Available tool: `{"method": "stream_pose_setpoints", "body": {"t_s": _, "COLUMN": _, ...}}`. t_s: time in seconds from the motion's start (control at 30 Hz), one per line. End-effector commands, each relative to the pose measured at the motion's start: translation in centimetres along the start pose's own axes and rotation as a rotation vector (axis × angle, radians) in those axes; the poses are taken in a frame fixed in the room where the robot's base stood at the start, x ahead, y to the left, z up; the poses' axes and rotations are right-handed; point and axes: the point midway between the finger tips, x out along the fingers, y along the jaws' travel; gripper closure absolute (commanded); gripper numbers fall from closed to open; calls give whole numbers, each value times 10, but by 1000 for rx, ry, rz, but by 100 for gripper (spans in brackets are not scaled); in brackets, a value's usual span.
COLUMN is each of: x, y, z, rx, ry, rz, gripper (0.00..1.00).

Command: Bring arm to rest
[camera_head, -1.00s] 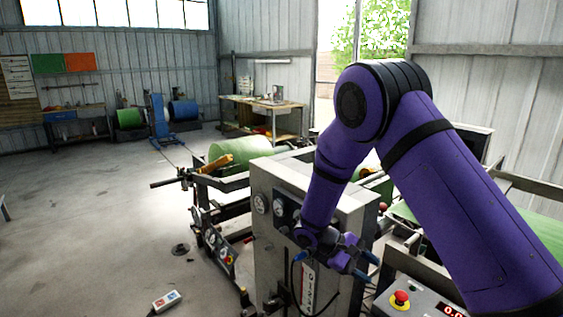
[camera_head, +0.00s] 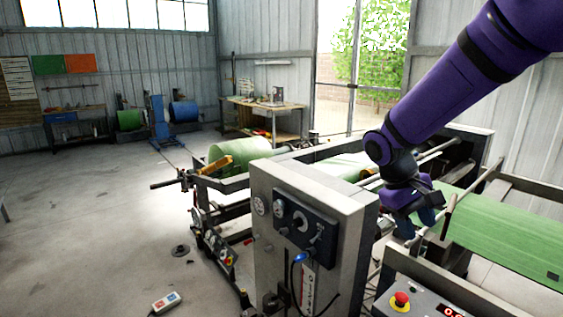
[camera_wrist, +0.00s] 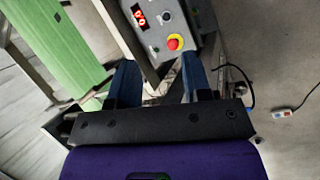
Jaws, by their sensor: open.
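My gripper (camera_head: 418,222) hangs from my purple arm at the right of the head view, beside the grey machine cabinet and over the machine frame. In the wrist view my gripper (camera_wrist: 160,82) shows two blue fingers spread well apart with nothing between them. The fingers point down toward the machine, and no held object shows in either view.
The grey cabinet (camera_head: 330,204) with gauges stands left of my gripper. A control box with a red button (camera_head: 400,300) sits below it; the button also shows in the wrist view (camera_wrist: 175,42). Green sheet (camera_head: 510,232) runs along the right. Floor at left is mostly clear.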

Motion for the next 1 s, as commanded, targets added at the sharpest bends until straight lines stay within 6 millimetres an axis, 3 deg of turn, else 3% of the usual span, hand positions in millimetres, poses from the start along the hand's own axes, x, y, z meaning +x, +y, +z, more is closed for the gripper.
{"method": "stream_pose_setpoints", "body": {"t_s": 0.5, "x": -40, "y": 19, "z": 91, "rx": 144, "ry": 256, "rz": -163, "gripper": 55}}
{"method": "stream_pose_setpoints", "body": {"t_s": 1.0, "x": -56, "y": 16, "z": 173, "rx": 275, "ry": 517, "rz": -269, "gripper": 55}}
